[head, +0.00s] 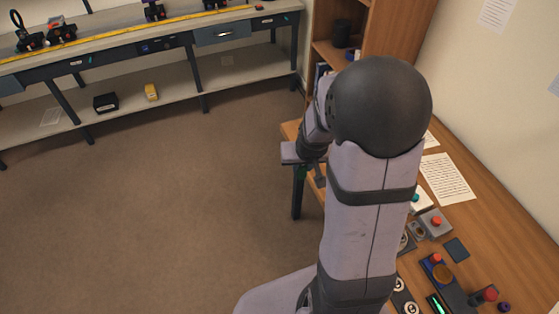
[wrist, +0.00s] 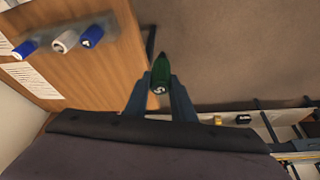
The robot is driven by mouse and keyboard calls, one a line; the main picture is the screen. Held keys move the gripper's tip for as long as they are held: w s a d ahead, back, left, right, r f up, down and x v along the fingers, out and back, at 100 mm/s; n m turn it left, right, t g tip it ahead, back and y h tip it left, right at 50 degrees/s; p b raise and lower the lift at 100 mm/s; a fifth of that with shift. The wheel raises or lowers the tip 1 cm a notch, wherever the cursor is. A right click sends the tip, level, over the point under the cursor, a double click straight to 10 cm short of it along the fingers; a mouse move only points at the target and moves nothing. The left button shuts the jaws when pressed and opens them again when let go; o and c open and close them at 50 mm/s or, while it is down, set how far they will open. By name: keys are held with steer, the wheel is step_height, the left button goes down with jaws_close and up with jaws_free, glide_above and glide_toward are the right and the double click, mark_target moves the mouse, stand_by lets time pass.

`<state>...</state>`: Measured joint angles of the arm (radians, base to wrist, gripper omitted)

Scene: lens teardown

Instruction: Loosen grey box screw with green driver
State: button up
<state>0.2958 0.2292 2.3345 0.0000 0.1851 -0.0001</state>
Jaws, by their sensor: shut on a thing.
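My gripper (wrist: 160,92) is shut on the green driver (wrist: 161,70), whose handle sits between the two fingers in the wrist view. The driver is held out past the desk edge, over the floor. In the head view a bit of the green driver (head: 302,173) shows below my wrist, beside the desk's corner. A grey box (head: 434,223) with a red top piece stands on the desk right of my arm, well apart from my gripper. I cannot make out a screw on it.
Blue and grey handles stand in a rack (wrist: 74,37) on the wooden desk (wrist: 105,75). Papers (head: 447,178), a dark square (head: 457,249) and devices with red knobs (head: 484,296) lie on the desk. A long bench (head: 150,45) stands across open floor.

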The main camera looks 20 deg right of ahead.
steer(key=s+d+f+m+h+p, duration=0.15)
steer(key=s+d+p, duration=0.55)
steer(key=s+d, duration=1.05)
steer(key=s+d+f+m+y+p, duration=0.1)
steer(key=s+d+f+p, duration=0.4)
steer(key=s+d, duration=1.2)
steer(key=w+r+n+y, duration=0.1)
steer(key=w+n, duration=0.2)
steer(key=w+r+n+y+p, duration=0.1)
steer(key=w+n, duration=0.2)
steer(key=n, duration=0.1)
steer(key=w+d+r+n+y, duration=0.1)
steer(key=w+n, duration=0.2)
steer(key=shift+r+y+p, duration=0.25)
steer(key=shift+r+p, duration=0.05)
steer(key=shift+p, duration=0.1)
steer(key=a, duration=0.6)
steer(key=shift+a+r+n, duration=0.15)
steer(key=shift+a+n, duration=0.05)
steer(key=shift+n, duration=0.15)
